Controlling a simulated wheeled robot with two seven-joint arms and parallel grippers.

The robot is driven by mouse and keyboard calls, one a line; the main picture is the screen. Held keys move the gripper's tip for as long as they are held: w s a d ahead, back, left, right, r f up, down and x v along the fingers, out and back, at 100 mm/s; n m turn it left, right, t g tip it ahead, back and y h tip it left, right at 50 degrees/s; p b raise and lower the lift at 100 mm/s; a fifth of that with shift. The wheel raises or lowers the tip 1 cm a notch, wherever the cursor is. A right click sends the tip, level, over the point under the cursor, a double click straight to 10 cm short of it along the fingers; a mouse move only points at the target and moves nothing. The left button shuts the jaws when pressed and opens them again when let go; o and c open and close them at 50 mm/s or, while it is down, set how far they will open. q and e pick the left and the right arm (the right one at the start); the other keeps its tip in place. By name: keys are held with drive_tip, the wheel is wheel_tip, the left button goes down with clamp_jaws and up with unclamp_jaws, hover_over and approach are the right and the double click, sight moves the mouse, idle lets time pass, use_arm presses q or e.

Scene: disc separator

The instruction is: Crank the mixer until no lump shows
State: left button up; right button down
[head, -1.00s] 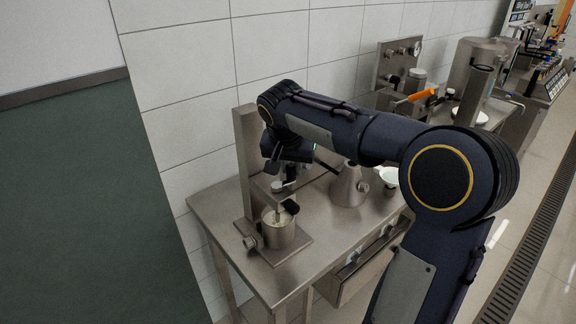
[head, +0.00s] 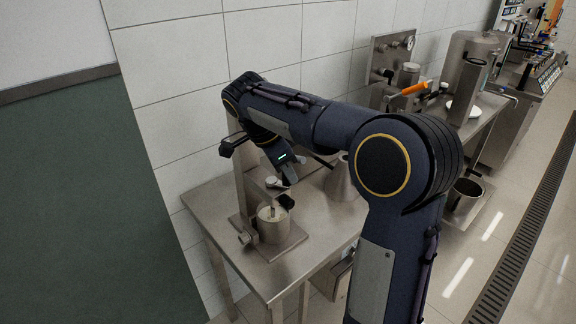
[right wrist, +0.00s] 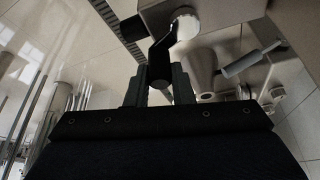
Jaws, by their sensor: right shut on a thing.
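The mixer stands on a steel table (head: 323,217), with an upright metal column, a flat base plate (head: 292,242) and a metal pot (head: 273,231). Pale contents (head: 268,213) show inside the pot around a thin shaft; I cannot make out whether a lump is there. My right gripper (head: 287,179) points down just above the pot. The handle (head: 287,201) also shows at the pot's right rim. My left gripper is not in view.
A metal cone-shaped vessel (head: 341,182) stands right of the mixer, partly behind my arm. Farther right are an orange-handled lever (head: 411,89), a white plate (head: 462,109) and a pot (head: 464,196) standing low. A tiled wall (head: 180,100) closes the back.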

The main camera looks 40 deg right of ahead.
drive_tip(key=m, duration=0.1)
drive_tip(key=a+m+g, duration=0.1)
drive_tip(key=shift+s+r+m+p, duration=0.1)
drive_tip(key=shift+s+m+p, duration=0.1)
drive_tip(key=shift+m+p, duration=0.2)
drive_tip(key=m, duration=0.1)
drive_tip(key=m+g+y+p, duration=0.1)
drive_tip(key=shift+s+a+m, duration=0.1)
drive_tip(key=shift+a+m, duration=0.3)
drive_tip(key=shift+a+m+g+y+p, duration=0.15)
drive_tip(key=shift+a+m+p, duration=0.1)
drive_tip(key=shift+m, duration=0.35)
drive_tip(key=shift+a+m+g+y+p, duration=0.15)
drive_tip(key=shift+a+m+p, duration=0.1)
drive_tip(key=shift+m, duration=0.35)
drive_tip(key=shift+a+m+g+y+p, duration=0.15)
drive_tip(key=shift+a+m+y+p, duration=0.15)
drive_tip(key=shift+m, duration=0.45)
drive_tip(key=shift+a+m+g+y+p, duration=0.2)
drive_tip(key=shift+m+p, duration=0.2)
drive_tip(key=shift+m, duration=0.35)
drive_tip(key=shift+w, duration=0.2)
drive_tip(key=c, duration=1.3)
unclamp_jaws()
drive_tip(key=shift+o, duration=0.2)
drive_tip(key=v, duration=0.7)
drive_tip(key=shift+r, duration=0.3)
